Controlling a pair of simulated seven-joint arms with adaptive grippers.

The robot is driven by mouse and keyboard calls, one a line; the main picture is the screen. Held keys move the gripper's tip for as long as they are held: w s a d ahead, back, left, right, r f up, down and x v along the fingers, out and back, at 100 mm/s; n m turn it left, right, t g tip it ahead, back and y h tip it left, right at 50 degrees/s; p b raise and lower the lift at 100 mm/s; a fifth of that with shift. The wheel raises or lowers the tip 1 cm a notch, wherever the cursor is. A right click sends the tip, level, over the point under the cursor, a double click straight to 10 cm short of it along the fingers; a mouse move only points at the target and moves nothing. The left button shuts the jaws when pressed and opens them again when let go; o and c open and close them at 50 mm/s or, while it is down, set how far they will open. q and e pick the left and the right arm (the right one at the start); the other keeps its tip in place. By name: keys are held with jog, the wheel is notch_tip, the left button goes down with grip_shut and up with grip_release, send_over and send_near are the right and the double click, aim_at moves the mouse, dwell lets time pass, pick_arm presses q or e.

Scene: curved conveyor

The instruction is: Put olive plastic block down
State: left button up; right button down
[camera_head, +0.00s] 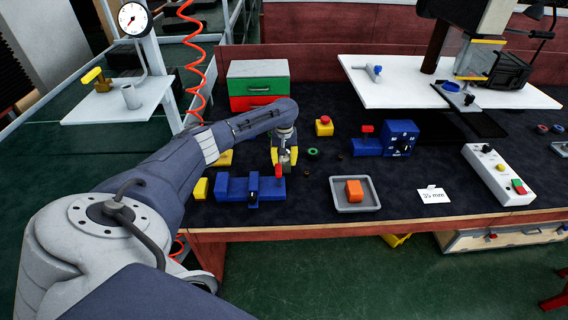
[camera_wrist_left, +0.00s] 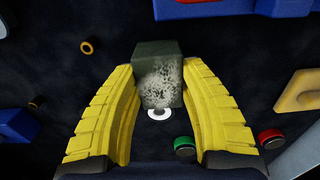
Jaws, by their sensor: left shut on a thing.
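The olive plastic block (camera_wrist_left: 152,52) is a dark green-grey block with a pale speckled face, seen in the left wrist view. My left gripper (camera_wrist_left: 161,72) has its two yellow fingers closed on either side of it. In the head view my left gripper (camera_head: 284,157) points down over the dark bench mat, behind the blue fixture, and the block (camera_head: 285,160) shows small between the fingers. I cannot tell the gap between the block and the mat. My right gripper is in neither view.
A blue fixture (camera_head: 233,189) with a red part stands in front of the gripper. A grey tray (camera_head: 341,206) holding an orange block lies to the right.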

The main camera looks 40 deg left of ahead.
aim_at(284, 159)
pick_arm(q)
jog(key=shift+f, duration=0.75)
jog(key=shift+f, duration=0.1)
jog(key=o, duration=1.2)
jog(key=shift+c, duration=0.2)
notch_tip(284, 159, up, 11)
jog(key=shift+r, duration=0.15)
jog(key=o, duration=0.6)
jog(key=shift+r, duration=0.5)
